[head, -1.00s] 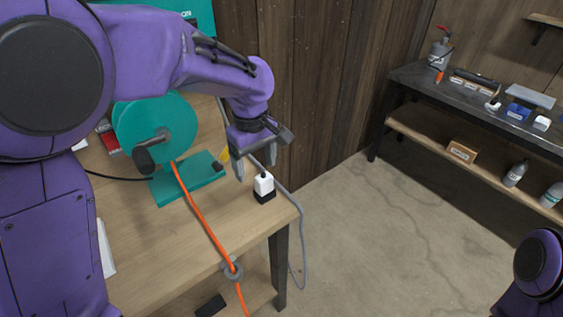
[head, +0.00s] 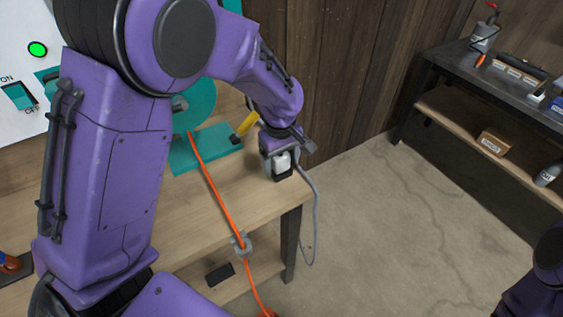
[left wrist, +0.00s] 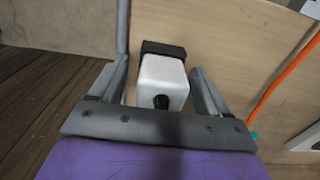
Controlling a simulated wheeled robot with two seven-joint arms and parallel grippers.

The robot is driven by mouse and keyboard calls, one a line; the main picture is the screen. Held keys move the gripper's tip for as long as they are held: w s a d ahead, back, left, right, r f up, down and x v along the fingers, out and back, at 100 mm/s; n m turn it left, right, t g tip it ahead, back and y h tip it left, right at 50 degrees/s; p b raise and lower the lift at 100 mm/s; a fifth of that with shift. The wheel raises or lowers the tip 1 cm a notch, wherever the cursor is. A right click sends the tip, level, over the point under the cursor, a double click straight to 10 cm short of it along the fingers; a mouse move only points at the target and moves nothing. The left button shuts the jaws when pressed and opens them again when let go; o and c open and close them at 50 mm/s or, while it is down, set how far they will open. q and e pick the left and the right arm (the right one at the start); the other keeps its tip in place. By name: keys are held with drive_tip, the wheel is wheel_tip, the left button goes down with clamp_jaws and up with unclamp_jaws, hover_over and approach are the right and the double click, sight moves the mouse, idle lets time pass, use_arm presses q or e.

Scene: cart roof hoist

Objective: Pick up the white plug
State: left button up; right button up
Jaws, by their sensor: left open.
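The white plug (head: 282,162) stands upright near the right corner of the wooden table, on a black socket block (head: 284,176). In the left wrist view the white plug (left wrist: 163,80) sits between the two fingers, with the black block (left wrist: 164,48) beyond it. My left gripper (head: 279,168) is open around the plug, and a gap shows on each side of it in the wrist view (left wrist: 165,85). The dark stub on the plug faces the wrist camera. My right arm shows only at the lower right edge; its gripper is out of view.
A teal reel (head: 200,110) on a teal base stands left of the plug. An orange cord (head: 219,195) runs from it through a grey ring (head: 240,244) at the table's front edge. A grey cable (head: 316,215) hangs off the right end. A dark shelf unit (head: 455,90) stands far right.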

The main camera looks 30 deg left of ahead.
use_arm(q)
drive_tip(key=shift+s+r, duration=0.1)
drive_tip(key=shift+s, duration=0.05)
drive_tip(key=c, duration=1.4)
drive_tip(key=shift+r, duration=0.25)
drive_tip(key=r, duration=0.2)
drive_tip(key=shift+w+r+b, duration=0.2)
drive_tip(key=shift+r+b, duration=0.1)
drive_tip(key=s+d+r+p, duration=0.9)
drive_tip(key=s+r+p, duration=0.1)
drive_tip(key=s, duration=0.1)
drive_tip(key=shift+p, duration=0.35)
drive_tip(key=shift+f, duration=0.1)
